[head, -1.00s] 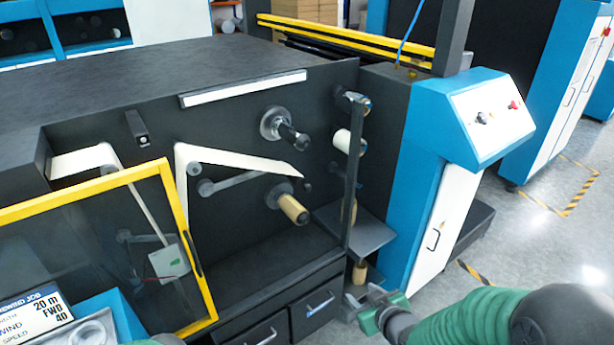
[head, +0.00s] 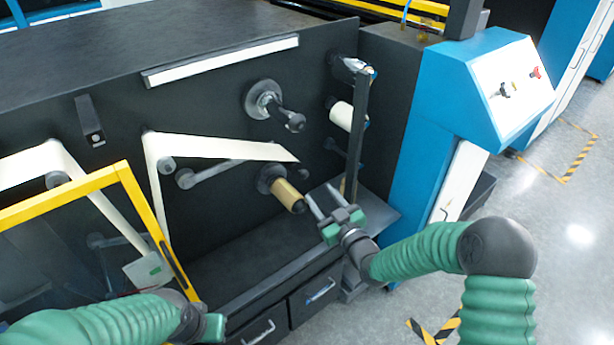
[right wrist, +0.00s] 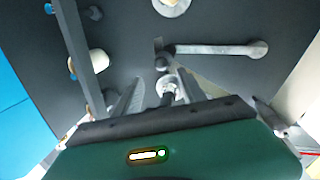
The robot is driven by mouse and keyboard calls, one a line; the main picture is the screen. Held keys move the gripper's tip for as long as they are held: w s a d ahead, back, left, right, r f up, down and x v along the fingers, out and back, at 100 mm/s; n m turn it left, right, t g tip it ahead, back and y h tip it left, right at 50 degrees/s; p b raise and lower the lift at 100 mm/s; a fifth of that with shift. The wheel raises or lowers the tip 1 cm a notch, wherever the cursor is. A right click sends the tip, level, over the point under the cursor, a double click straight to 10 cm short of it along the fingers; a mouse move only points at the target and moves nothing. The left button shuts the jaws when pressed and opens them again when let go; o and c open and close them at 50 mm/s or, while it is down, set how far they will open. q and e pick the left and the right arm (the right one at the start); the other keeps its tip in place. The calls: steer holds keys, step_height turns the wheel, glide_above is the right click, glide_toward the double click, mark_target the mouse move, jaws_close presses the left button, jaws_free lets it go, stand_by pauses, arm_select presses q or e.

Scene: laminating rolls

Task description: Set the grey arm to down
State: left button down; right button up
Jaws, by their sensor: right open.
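A grey bar with a rounded end (right wrist: 215,48) also shows in the right wrist view. My right gripper (head: 327,202) is open, with its fingers pointing at the machine face just right of the tan core (head: 287,195); it holds nothing visible. In the right wrist view a grey spindle end shows between the fingers (right wrist: 160,95). My left gripper (head: 212,325) is low at left, its jaws unclear.
A black-handled spindle (head: 275,108) sticks out above the tan core. A dark upright post (head: 356,140) and a white roll (head: 342,115) stand to the right. A yellow-framed clear door (head: 125,180) is at left. The shelf below (head: 260,255) is bare.

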mark_target(306, 177)
steer(key=x, duration=0.8)
steer(key=shift+w+a, duration=0.25)
steer(key=shift+a, duration=0.15)
steer(key=shift+w+f, duration=0.1)
steer(key=shift+w, duration=0.2)
steer(key=shift+d, duration=0.1)
steer(key=shift+c, duration=0.5)
steer(key=shift+s, duration=0.1)
jaws_close()
